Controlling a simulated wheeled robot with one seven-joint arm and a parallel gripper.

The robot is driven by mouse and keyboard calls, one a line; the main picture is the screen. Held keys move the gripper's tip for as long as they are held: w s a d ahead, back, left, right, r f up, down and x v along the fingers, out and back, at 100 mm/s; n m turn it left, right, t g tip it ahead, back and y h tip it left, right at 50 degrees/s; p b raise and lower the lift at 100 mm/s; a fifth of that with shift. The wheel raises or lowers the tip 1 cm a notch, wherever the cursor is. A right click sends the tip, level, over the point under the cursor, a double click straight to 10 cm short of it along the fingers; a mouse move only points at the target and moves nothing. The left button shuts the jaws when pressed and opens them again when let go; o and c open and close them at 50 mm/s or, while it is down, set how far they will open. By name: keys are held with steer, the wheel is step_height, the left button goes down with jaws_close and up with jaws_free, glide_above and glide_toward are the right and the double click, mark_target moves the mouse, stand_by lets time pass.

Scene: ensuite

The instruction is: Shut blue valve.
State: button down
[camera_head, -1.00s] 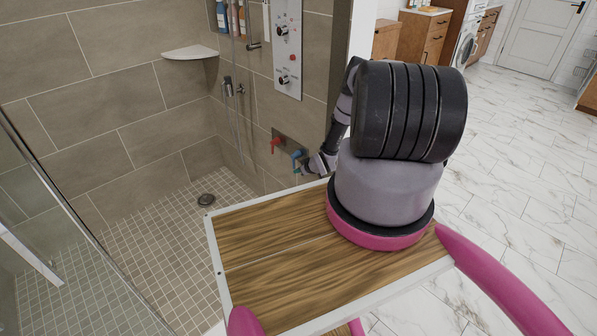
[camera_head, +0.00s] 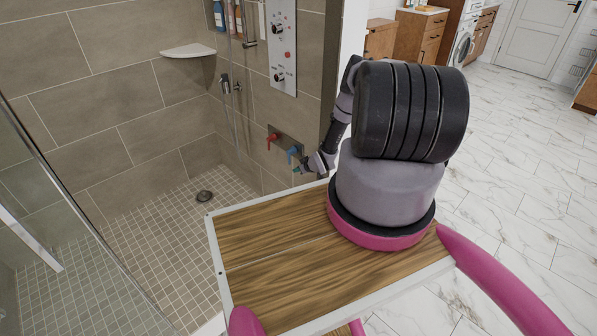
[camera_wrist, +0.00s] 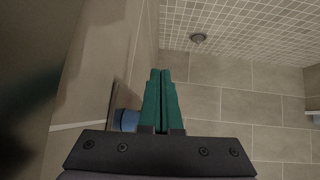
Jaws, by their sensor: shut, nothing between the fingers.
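The blue valve (camera_head: 294,153) is a small lever handle low on the shower wall, to the right of a red valve (camera_head: 272,139). Both are on a dark plate. My gripper (camera_head: 299,171) is just below and to the right of the blue valve in the head view. In the wrist view my gripper (camera_wrist: 160,75) shows two green fingers pressed together with nothing between them. A blue part of the valve (camera_wrist: 127,120) shows just left of the fingers, partly hidden behind the gripper's body. I cannot tell whether they touch.
A shower control panel (camera_head: 282,45) is on the wall above the valves. A corner shelf (camera_head: 188,50) and a glass screen (camera_head: 60,200) are at the left. The tiled shower floor has a drain (camera_head: 204,196) and is otherwise clear.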

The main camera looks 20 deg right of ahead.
steer(key=s+d+f, duration=0.1)
steer(key=s+d, duration=0.2)
steer(key=s, duration=0.7)
steer(key=shift+f, duration=0.25)
